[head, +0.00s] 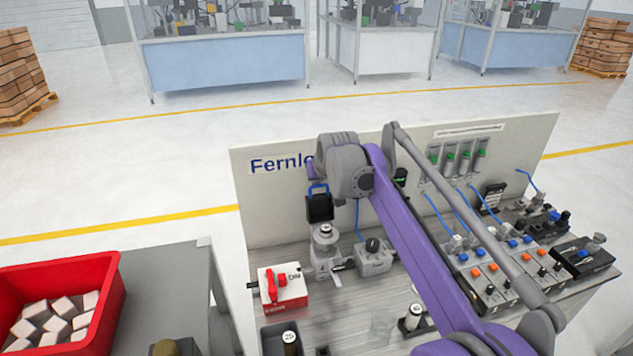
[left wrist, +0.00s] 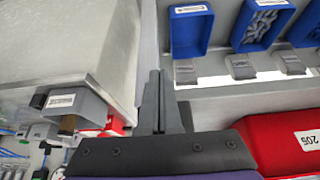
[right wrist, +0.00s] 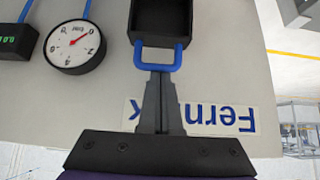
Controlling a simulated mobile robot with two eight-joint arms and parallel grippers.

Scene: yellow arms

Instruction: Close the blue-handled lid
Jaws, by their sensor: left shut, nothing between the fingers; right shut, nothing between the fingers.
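The black lid (head: 320,208) with its blue handle (head: 318,188) stands raised above a small grey and white device (head: 326,250) on the bench. In the right wrist view the dark lid (right wrist: 160,18) is at the top, with the blue handle (right wrist: 177,58) below it. My right gripper (right wrist: 160,76) is shut and empty, its fingertips at the handle's outer bar. I cannot tell whether they touch it. In the head view my right wrist hides the fingers. My left gripper (left wrist: 160,76) is shut and empty, away from the lid; it is not in the head view.
The bench's back panel (head: 270,210) rises close behind the lid. A red-handled switch box (head: 283,287) and a grey knob box (head: 374,258) flank the device. A round gauge (right wrist: 76,46) hangs on the panel. A red bin (head: 100,270) stands at the left.

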